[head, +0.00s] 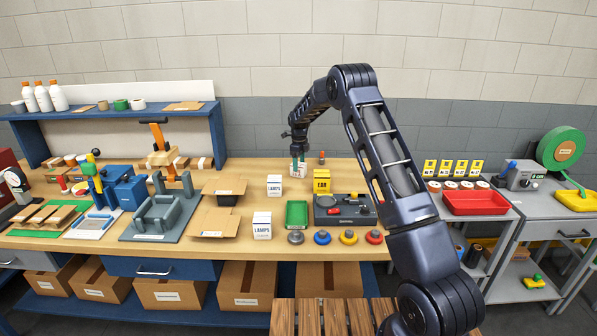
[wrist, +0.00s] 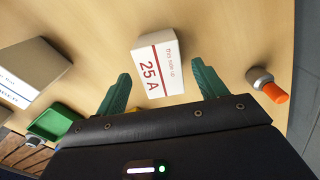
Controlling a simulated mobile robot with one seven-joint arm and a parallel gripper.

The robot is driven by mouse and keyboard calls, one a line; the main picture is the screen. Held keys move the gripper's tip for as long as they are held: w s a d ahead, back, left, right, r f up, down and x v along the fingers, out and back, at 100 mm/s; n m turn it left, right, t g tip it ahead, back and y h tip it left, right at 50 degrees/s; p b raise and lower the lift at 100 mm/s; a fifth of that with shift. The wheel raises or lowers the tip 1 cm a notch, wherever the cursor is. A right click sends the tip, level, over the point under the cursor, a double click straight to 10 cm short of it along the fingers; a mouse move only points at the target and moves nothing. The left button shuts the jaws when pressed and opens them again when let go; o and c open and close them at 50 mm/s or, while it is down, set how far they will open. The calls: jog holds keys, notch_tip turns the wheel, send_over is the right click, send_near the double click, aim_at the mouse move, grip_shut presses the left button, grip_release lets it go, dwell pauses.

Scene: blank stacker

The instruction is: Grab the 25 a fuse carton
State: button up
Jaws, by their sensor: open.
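The 25 A fuse carton (wrist: 158,62) is white with a red stripe and red "25 A" lettering. It stands on the wooden bench, and in the head view it shows as a small white box (head: 298,172) under my gripper (head: 298,157), partly covered by it. In the wrist view my gripper (wrist: 161,71) is open, with one green finger on each side of the carton's near part. Gaps show between the fingers and the carton, and nothing is held.
White lamps cartons (head: 274,188) (head: 262,227) stand left and nearer. A yellow carton (head: 322,183) stands to the right. An orange-capped cylinder (wrist: 273,90) stands right of my gripper. A green tray (head: 297,225) and a dark tool tray (head: 345,218) lie nearer the front edge.

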aim_at(299, 164)
notch_tip(299, 164, down, 4)
jog(key=shift+w+d+f, duration=0.1)
jog(key=c, duration=1.1)
jog(key=shift+r, duration=0.2)
